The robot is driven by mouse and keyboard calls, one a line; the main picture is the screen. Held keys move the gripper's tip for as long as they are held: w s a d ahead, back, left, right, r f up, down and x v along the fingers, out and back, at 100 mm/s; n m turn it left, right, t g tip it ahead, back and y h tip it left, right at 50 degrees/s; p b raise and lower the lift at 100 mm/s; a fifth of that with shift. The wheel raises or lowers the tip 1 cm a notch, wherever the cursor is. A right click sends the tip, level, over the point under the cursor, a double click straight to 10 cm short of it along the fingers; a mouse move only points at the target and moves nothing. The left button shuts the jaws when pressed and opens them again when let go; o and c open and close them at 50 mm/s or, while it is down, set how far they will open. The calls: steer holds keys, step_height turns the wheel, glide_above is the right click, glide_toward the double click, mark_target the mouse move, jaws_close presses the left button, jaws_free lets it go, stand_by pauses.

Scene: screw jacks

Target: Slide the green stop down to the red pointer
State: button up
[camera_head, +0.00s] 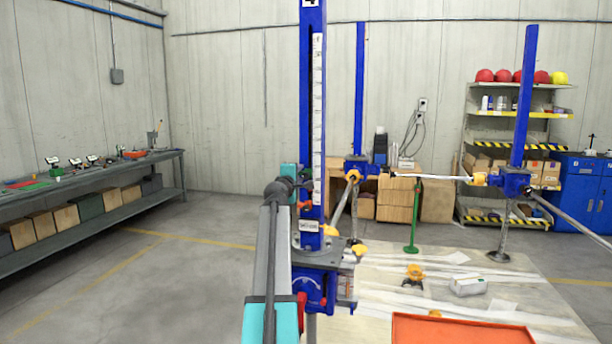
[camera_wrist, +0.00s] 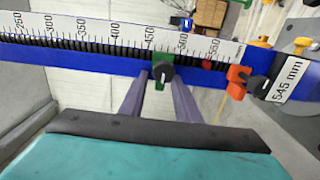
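The blue column (camera_wrist: 95,62) crosses the wrist view with its rack and white scale, numbers rising to the right. The green stop (camera_wrist: 163,85), with a black knob, sits on it between the 450 and 500 marks. A small red piece (camera_wrist: 206,65) shows in the rack near 550, and a larger orange-red part (camera_wrist: 237,82) sits further right; I cannot tell which is the pointer. My gripper (camera_wrist: 161,80) has its two grey fingers on either side of the stop, with gaps visible.
A label reading 545 mm (camera_wrist: 287,80) is at the column's foot end. Two other blue columns (camera_head: 360,90) stand behind, joined by a rod (camera_head: 440,178). An orange tray (camera_head: 460,331) is at front right. A long bench (camera_head: 100,190) runs along the left; open floor lies before it.

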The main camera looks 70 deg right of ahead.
jaws_close()
steer(key=shift+f+b, duration=2.15)
steer(key=shift+f, duration=0.6)
stand_by(0.5)
steer(key=shift+o, duration=0.2)
jaws_free()
steer(key=shift+r, duration=0.1)
steer(key=a, duration=0.9)
steer(key=shift+s, duration=0.25)
stand_by(0.7)
